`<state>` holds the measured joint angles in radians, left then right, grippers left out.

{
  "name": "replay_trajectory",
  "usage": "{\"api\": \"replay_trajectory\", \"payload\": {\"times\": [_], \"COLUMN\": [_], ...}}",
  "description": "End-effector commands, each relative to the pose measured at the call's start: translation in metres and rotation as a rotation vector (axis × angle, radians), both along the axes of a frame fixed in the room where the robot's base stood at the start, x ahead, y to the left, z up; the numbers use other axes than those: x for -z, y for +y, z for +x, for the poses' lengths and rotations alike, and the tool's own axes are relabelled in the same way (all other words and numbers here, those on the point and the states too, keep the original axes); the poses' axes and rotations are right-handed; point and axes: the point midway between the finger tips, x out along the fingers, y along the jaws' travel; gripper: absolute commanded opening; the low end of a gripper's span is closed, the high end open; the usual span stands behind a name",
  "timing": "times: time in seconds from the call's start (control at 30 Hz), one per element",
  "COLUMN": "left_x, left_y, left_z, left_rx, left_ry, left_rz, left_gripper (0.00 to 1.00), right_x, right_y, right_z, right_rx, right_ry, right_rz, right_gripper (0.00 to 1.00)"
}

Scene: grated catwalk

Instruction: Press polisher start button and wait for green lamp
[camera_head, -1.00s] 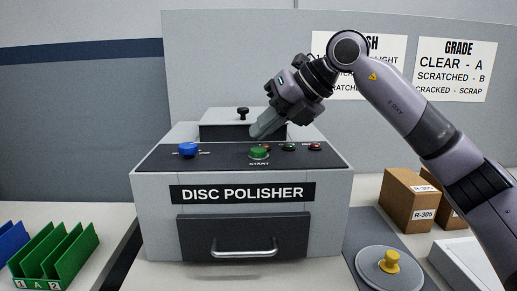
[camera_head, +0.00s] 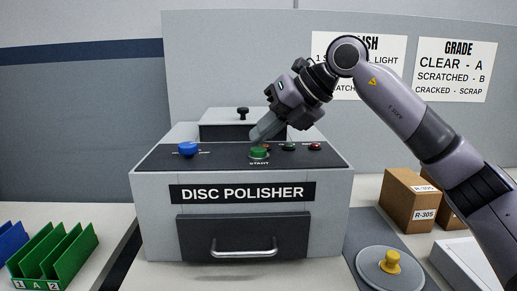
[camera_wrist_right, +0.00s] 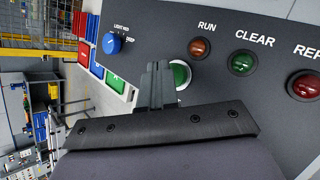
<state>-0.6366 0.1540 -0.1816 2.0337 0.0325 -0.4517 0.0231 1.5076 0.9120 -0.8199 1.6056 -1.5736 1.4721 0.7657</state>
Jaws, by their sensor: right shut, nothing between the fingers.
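The disc polisher (camera_head: 242,215) stands in the middle of the head view. Its green START button (camera_head: 259,153) is at the front of the sloped dark panel; it also shows in the right wrist view (camera_wrist_right: 183,73). My right gripper (camera_head: 256,137) is shut and empty, its fingertips just above and behind the button; I cannot tell whether they touch it. In the wrist view the closed fingers (camera_wrist_right: 157,80) partly cover the button's left side. The CLEAR lamp (camera_wrist_right: 243,62) is dark green and looks unlit. The RUN lamp (camera_wrist_right: 200,48) is dull orange-brown. My left gripper is not in view.
A blue knob (camera_head: 187,149) sits left on the panel. A red lamp (camera_head: 314,147) is at the right. A green rack (camera_head: 62,252) stands at the left, cardboard boxes (camera_head: 408,200) and a round grey lid with a yellow knob (camera_head: 390,261) at the right.

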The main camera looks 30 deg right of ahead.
Motion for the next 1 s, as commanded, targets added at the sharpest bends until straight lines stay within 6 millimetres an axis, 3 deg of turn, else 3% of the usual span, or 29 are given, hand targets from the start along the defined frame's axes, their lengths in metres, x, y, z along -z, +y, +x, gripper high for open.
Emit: {"api": "replay_trajectory", "payload": {"times": [1.0], "left_x": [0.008], "left_y": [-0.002], "left_z": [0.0], "left_rx": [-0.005], "left_ry": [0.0], "left_rz": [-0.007], "left_gripper": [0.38], "right_x": [0.014], "right_y": [0.0], "right_z": [0.0], "right_rx": [-0.001], "right_ry": [0.003], "right_rz": [-0.001], "right_gripper": [0.0]}}
